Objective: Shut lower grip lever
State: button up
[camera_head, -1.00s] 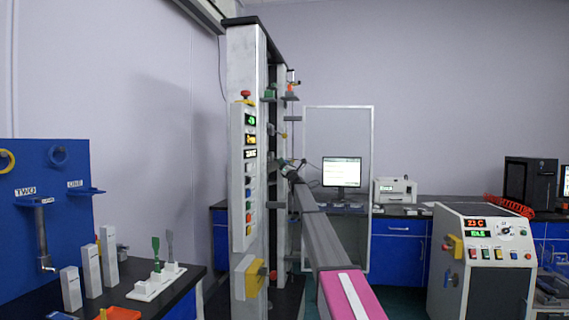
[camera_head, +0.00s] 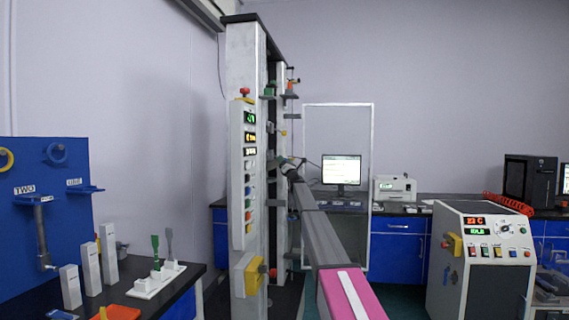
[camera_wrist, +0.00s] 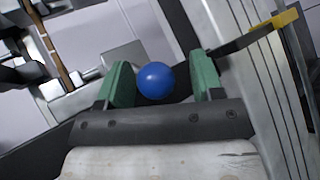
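My gripper (camera_wrist: 162,80) has two green-padded fingers. In the wrist view they stand apart, with a round blue knob (camera_wrist: 155,80) between them and a visible gap on either side. The knob looks like a lever end, but its stem is hidden. In the head view my arm reaches away to the tall testing machine (camera_head: 243,70), and the gripper end is small beside its column, around mid-height. The lower grip and its lever cannot be made out clearly there. A dark bar with a yellow end (camera_wrist: 286,18) lies to the upper right in the wrist view.
The machine's front panel has several buttons and a red emergency stop (camera_head: 244,92). A black bench with white blocks and a blue tool board (camera_head: 60,240) is at left. A grey control cabinet (camera_head: 480,265) stands at right. A monitor (camera_head: 341,170) is behind.

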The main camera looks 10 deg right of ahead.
jog(key=shift+s, duration=0.1)
jog(key=shift+s+d+f, duration=0.15)
jog(key=shift+s+f, duration=0.25)
jog(key=shift+s, duration=0.05)
jog(key=v, duration=0.9)
jog(key=shift+s+d+f, duration=0.15)
jog(key=shift+f, duration=0.05)
